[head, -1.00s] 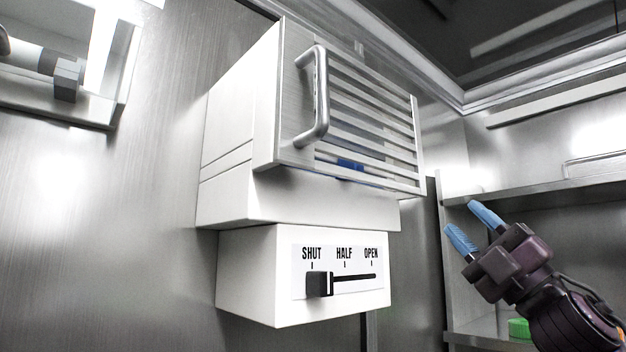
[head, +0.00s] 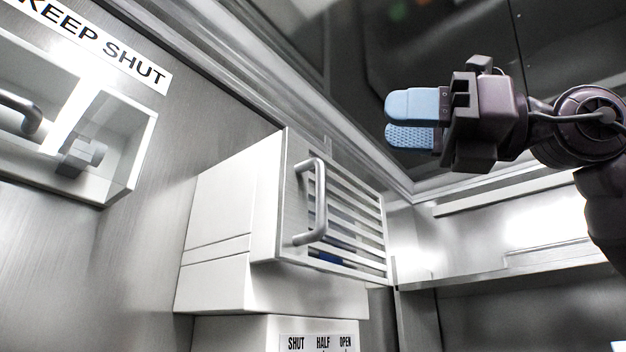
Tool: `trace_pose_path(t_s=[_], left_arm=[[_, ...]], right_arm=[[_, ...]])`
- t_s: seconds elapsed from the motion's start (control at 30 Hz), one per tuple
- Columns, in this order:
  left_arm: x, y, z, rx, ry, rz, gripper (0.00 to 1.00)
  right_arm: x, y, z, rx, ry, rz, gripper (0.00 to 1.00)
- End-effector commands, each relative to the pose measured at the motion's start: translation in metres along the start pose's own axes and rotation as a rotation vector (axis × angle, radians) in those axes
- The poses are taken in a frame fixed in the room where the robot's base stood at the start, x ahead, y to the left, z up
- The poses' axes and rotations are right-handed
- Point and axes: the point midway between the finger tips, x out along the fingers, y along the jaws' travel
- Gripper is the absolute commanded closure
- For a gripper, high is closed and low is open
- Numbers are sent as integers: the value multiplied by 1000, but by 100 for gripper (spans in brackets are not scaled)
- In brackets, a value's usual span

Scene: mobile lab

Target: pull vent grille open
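The vent grille (head: 355,222) is a slatted panel on the front of a white wall box (head: 215,225). A grey bar handle (head: 320,200) stands upright on the panel's left part. The panel appears to sit against the box front. Something blue (head: 329,258) shows between the lower slats. My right gripper (head: 412,120) is up and to the right of the grille, apart from the handle. Its two blue fingers point left and are apart, with nothing between them. My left gripper is not in view.
Below is a white unit labelled SHUT, HALF, OPEN (head: 318,343); its slider is out of frame. At the left is a clear-fronted case (head: 125,160) under a KEEP SHUT sign (head: 100,45). A shelf (head: 520,268) stands at the right. The space before the grille is clear.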

Motion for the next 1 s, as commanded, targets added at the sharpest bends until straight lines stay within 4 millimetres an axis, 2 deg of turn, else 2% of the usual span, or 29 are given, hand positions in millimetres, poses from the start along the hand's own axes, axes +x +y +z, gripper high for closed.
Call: trace_pose_path(t_s=[0.2,0.47,0.57,1.0], left_arm=[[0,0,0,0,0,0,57],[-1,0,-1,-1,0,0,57],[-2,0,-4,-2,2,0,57],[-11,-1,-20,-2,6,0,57]], right_arm=[[-5,-34,-22,-23,141,-190,61],[-4,-44,-33,21,204,-250,61],[5,-45,-35,23,204,-248,61],[73,-62,-48,23,203,-246,61]])
